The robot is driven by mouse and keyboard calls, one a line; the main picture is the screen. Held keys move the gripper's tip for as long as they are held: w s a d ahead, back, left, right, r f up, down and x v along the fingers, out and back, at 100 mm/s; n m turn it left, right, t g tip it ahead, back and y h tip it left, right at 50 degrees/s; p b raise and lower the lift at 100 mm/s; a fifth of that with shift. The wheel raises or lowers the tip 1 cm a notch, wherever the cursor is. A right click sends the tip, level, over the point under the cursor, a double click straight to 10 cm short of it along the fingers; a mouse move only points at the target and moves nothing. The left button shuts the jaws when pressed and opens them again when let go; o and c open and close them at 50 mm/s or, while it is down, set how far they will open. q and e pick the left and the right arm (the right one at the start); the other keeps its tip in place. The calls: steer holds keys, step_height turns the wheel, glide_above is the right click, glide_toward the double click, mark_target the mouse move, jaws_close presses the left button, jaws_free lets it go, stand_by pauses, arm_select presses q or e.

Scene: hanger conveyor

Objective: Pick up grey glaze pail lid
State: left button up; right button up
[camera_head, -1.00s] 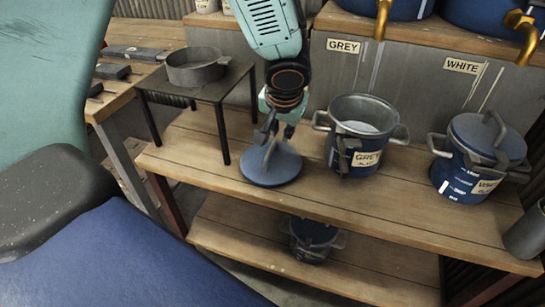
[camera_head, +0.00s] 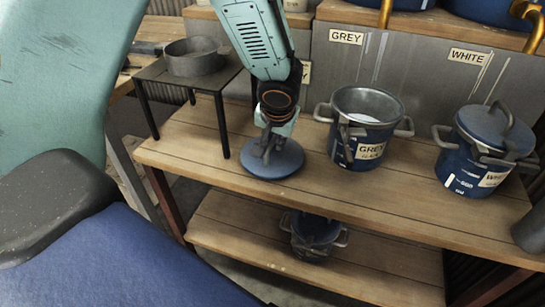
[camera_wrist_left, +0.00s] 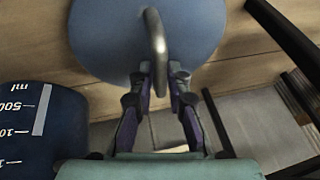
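The grey glaze pail lid (camera_head: 286,163), a blue-grey disc with a bent grey handle, lies flat on the upper wooden shelf. My left gripper (camera_head: 268,148) is low over it, fingers pointing down at the handle. In the left wrist view the lid (camera_wrist_left: 92,38) fills the top, and its handle (camera_wrist_left: 155,38) runs down between the fingertips (camera_wrist_left: 160,78). The fingers are close on both sides of the handle; whether they grip it is unclear. The grey glaze pail (camera_head: 345,149), labelled GREY, stands lidless to the right of the lid. My right gripper is not in view.
A white glaze pail (camera_head: 458,182) with its lid on stands further right. A small dark table (camera_head: 197,82) holding a grey pan (camera_head: 193,62) is behind left of the lid. Another blue pail (camera_head: 313,233) sits on the lower shelf (camera_head: 240,226).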

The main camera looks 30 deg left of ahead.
arm_select(q)
steer(key=shift+s+r, duration=0.15)
steer(key=shift+s, duration=0.05)
jaws_close()
steer(key=shift+w, duration=0.1)
